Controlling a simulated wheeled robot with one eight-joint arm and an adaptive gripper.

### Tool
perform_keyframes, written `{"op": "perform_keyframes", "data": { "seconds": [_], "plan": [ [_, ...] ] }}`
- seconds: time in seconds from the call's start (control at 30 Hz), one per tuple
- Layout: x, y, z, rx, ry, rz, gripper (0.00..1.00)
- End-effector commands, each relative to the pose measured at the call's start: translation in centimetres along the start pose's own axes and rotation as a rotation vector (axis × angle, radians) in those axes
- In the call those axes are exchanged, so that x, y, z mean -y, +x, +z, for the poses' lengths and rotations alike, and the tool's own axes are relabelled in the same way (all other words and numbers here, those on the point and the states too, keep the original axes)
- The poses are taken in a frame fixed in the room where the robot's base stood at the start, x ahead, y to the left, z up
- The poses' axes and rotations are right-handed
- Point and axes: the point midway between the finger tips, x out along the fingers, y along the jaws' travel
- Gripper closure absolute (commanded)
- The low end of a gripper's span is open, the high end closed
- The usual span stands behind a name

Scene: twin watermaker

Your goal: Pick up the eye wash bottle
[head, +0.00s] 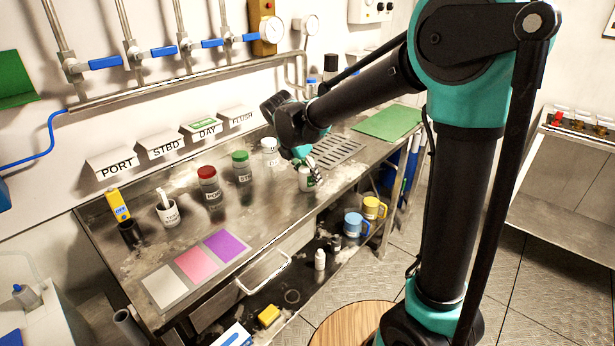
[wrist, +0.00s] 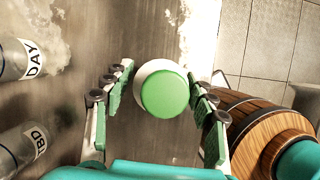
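A white bottle with a round green cap (wrist: 165,92) stands between my gripper's fingers in the wrist view. I take it for the eye wash bottle, but no label on it can be read. My gripper (wrist: 160,98) is open, pointing down over the bottle. Its green pads stand on both sides of the cap, with a gap on each side.
Jars marked DAY (wrist: 22,60) and STBD (wrist: 25,145) stand to the left in the wrist view. A red-capped jar (head: 208,184) stands farther along the bench (head: 225,222). Blue (head: 355,224) and yellow (head: 373,208) mugs are below. A wooden round top (head: 345,325) is on the floor side.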

Motion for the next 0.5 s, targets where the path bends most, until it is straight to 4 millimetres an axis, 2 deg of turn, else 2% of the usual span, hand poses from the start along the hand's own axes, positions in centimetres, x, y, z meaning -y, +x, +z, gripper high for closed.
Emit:
{"op": "perform_keyframes", "data": {
  "seconds": [0.03,0.33,0.5],
  "plan": [
    [0.00,-0.01,0.00,0.000,0.000,0.000,0.53],
    [0.00,-0.02,0.00,0.000,0.000,0.000,0.90],
    [0.00,-0.03,0.01,0.000,0.000,0.000,0.90]
  ]
}}
